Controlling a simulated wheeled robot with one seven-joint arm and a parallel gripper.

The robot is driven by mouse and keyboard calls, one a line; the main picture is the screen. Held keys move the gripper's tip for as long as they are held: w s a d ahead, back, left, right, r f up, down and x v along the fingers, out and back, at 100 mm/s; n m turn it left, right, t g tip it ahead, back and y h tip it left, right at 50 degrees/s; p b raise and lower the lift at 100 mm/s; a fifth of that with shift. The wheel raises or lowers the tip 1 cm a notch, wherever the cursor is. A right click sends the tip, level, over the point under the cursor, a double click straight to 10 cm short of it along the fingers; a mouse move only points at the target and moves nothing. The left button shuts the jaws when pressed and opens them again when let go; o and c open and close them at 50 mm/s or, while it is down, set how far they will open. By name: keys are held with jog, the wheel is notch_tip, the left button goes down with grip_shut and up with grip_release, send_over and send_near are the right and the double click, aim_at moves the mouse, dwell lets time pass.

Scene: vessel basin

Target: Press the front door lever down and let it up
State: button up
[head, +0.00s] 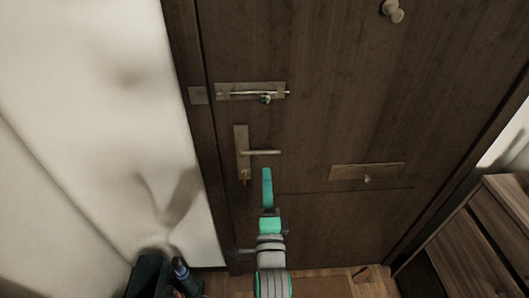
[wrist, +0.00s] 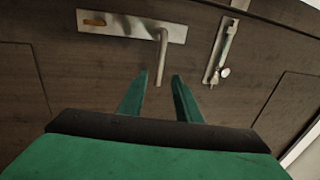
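The front door lever (head: 264,152) is a slim metal handle, level and pointing right from its upright plate (head: 241,142) on the dark wooden door (head: 330,120). My gripper (head: 267,172) is just below the lever's free end in the head view, its green fingers overlapping there. In the wrist view my gripper (wrist: 160,76) is open and empty, with a clear gap between its two fingers. In that view the lever (wrist: 162,48) lines up with this gap, its end just beyond the fingertips. I see no clear contact; the exact depth between them is hard to tell.
A sliding bolt (head: 250,91) sits above the lever and shows at right in the wrist view (wrist: 219,52). A mail slot plate (head: 350,171) is to the right, and a door knob (head: 392,10) is higher up. Wooden drawers (head: 480,240) stand right; a dark container (head: 150,275) stands lower left.

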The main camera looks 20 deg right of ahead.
aim_at(265, 152)
jog(key=x, duration=1)
jog(key=shift+w+r, duration=0.1)
jog(key=shift+w, duration=0.15)
jog(key=shift+d, duration=0.1)
grip_shut()
